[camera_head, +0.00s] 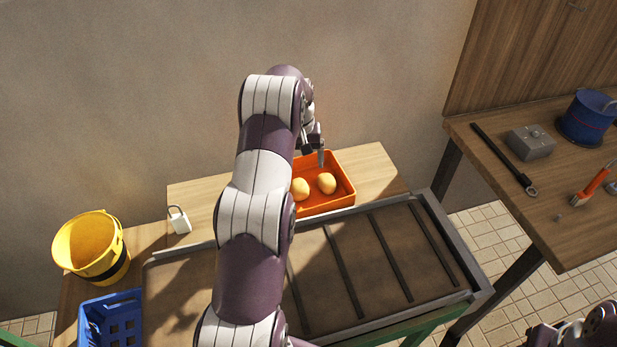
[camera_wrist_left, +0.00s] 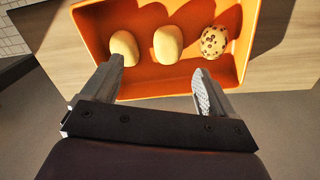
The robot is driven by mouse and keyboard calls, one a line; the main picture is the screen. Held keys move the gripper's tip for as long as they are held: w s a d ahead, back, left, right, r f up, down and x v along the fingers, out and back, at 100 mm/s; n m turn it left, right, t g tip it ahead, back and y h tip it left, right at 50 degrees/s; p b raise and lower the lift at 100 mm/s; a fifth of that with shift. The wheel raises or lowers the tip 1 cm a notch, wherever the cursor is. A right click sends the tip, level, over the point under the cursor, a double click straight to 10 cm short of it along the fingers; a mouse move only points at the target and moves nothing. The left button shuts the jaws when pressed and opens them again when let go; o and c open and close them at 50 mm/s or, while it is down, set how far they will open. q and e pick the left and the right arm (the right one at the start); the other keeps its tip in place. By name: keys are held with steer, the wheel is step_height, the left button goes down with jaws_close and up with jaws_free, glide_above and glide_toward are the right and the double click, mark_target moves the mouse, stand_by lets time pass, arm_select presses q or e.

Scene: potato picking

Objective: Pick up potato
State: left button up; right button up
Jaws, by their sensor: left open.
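An orange tray (camera_head: 340,200) stands on the wooden table behind the conveyor-like bench. In the head view two yellow potatoes show in it, one at the left (camera_head: 300,189) and one to its right (camera_head: 326,183). The left wrist view shows three items in the tray (camera_wrist_left: 135,82): a plain potato at left (camera_wrist_left: 124,46), a plain potato in the middle (camera_wrist_left: 168,44) and a dark-spotted potato at right (camera_wrist_left: 214,41). My left gripper (camera_head: 317,150), also in the wrist view (camera_wrist_left: 158,78), is open and empty, at the tray's near edge in that view. My arm partly hides the tray in the head view.
A slatted bench (camera_head: 385,255) lies in front of the tray. A yellow bucket (camera_head: 92,245), a blue crate (camera_head: 112,322) and a padlock (camera_head: 179,220) are at left.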

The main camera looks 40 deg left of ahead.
mark_target(298, 186)
arm_select(q)
steer(key=shift+n, duration=0.3)
steer(key=f+b, duration=0.1)
steer(key=s+f+b, duration=0.1)
steer(key=f+b, duration=0.1)
steer(key=s+a+f+b, duration=0.1)
steer(key=f, duration=0.1)
steer(key=shift+s+a, duration=0.1)
steer(key=shift+s, duration=0.05)
steer(key=f, duration=0.1)
steer(key=w+f, duration=0.1)
steer(key=f+p, duration=0.1)
steer(key=shift+w+a+f, duration=0.1)
steer(key=shift+w+a, duration=0.1)
steer(key=shift+w, duration=0.1)
step_height(298, 186, down, 4)
steer(key=shift+d+r+p, duration=0.1)
steer(key=shift+d+p, duration=0.05)
steer(key=shift+p, duration=0.55)
steer(key=shift+w+f, duration=0.1)
steer(key=shift+f, duration=0.15)
steer(key=shift+w+f, duration=0.15)
steer(key=c, duration=1.2)
arm_select(e)
steer(key=shift+s+d+f, duration=0.2)
steer(key=shift+s+f, duration=0.1)
steer(key=shift+s, duration=0.15)
steer(key=shift+s+d+f, duration=0.15)
steer(key=shift+s+f, duration=0.1)
steer(key=shift+s, duration=0.2)
